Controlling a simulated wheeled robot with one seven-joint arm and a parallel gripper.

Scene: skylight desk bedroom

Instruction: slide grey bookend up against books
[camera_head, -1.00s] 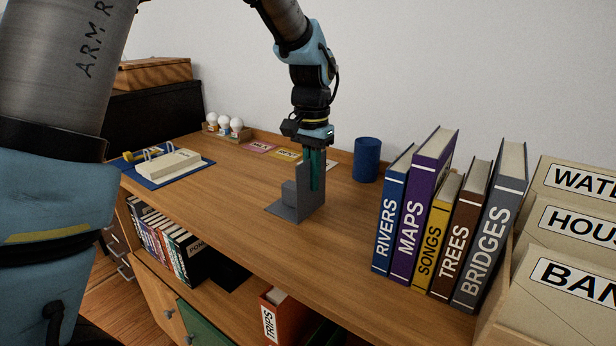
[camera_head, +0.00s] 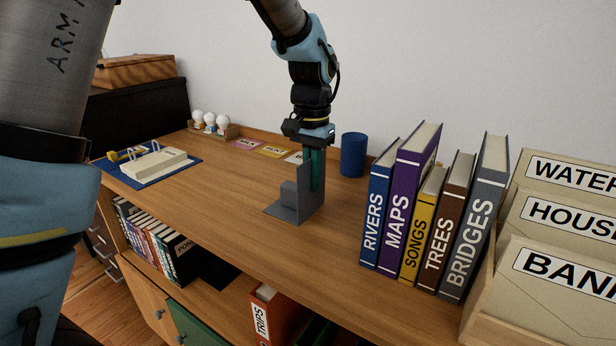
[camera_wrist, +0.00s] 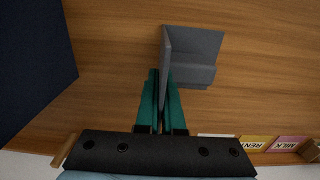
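The grey bookend (camera_head: 290,208) stands upright on the desk, its base plate and a small block toward the left. My gripper (camera_head: 312,170) reaches down over its upright plate. In the wrist view the bookend (camera_wrist: 195,58) has its plate between my teal fingers (camera_wrist: 161,100), which look closed on it. The row of books, RIVERS (camera_head: 376,210), MAPS (camera_head: 408,205), SONGS (camera_head: 420,230), TREES (camera_head: 445,225) and BRIDGES (camera_head: 476,220), stands to the right. A gap of bare desk separates the bookend from RIVERS. A dark blue surface, likely RIVERS (camera_wrist: 35,65), fills the wrist view's left side.
A blue cup (camera_head: 353,155) stands behind the gap, near the wall. Cards (camera_head: 273,152) and a bulb holder (camera_head: 215,128) line the back. A blue mat (camera_head: 115,171) lies at left. A file box (camera_head: 485,322) stands right of the books.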

